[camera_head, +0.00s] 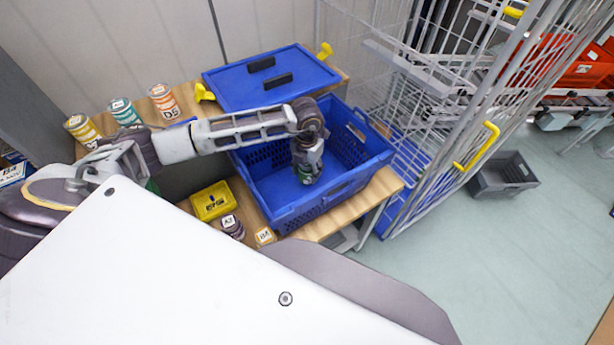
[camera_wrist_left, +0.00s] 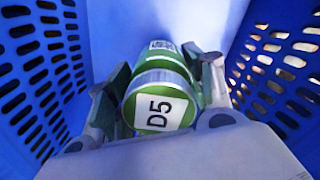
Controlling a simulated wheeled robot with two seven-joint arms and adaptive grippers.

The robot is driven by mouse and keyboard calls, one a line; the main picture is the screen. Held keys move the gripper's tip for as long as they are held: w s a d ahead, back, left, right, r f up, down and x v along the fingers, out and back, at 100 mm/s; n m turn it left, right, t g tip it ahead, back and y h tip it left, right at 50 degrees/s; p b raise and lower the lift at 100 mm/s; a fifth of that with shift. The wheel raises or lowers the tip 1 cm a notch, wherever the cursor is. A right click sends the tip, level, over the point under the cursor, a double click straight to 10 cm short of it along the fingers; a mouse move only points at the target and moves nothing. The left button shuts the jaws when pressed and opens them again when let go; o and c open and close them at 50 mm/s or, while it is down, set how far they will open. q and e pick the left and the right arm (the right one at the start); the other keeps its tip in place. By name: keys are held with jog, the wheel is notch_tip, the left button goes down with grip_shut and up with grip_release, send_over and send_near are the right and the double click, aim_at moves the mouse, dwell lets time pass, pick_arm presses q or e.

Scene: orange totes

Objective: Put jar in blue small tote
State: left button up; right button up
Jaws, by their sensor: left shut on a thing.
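In the left wrist view a green jar (camera_wrist_left: 160,85) with a white D5 label on its end lies between the two fingers of my left gripper (camera_wrist_left: 160,92). The fingers are shut on it. In the head view my left gripper (camera_head: 307,172) points down inside the blue tote (camera_head: 270,205), over its floor. The jar is mostly hidden by the gripper there. The tote's perforated walls rise on both sides in the wrist view (camera_wrist_left: 45,75). I cannot tell whether the jar touches the tote's floor. My right gripper is not in view.
A blue lid (camera_head: 235,92) lies behind the tote. Cans stand at the back left, including an orange one (camera_head: 163,100). A wire cage (camera_head: 440,110) stands right.

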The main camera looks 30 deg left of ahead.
aim_at(307, 177)
pick_arm(q)
jog(key=shift+f, duration=0.2)
jog(key=shift+f, duration=1.75)
jog(key=shift+f, duration=0.2)
jog(key=o, duration=1.3)
jog(key=shift+r, duration=0.15)
